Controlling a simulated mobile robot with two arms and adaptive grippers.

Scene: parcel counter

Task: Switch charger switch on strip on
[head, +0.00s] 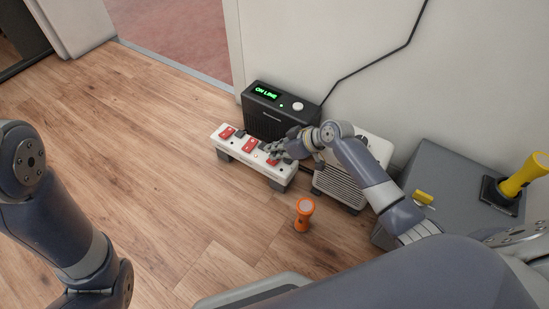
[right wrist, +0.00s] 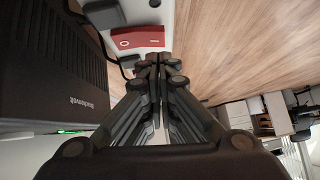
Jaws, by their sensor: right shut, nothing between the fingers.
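The white power strip (head: 262,165) with several red rocker switches stands on the wooden floor, in front of a black box. A red switch at its left end (head: 227,132) and one near its middle (head: 249,146) show clearly in the head view. My right gripper (head: 273,155) is shut and empty over the right part of the strip and hides some of it. In the right wrist view the shut fingertips (right wrist: 153,62) are close to a red switch (right wrist: 139,37); I cannot tell whether they touch it. Of my left arm only links show; its gripper is out of view.
The black box (head: 268,121) has a green lit "ON LINE" display. A white ribbed unit (head: 338,187) stands right of the strip. An orange flashlight (head: 304,212) stands on the floor. A grey cabinet (head: 450,170) is at right with a yellow-handled thing (head: 522,178). Floor at left is clear.

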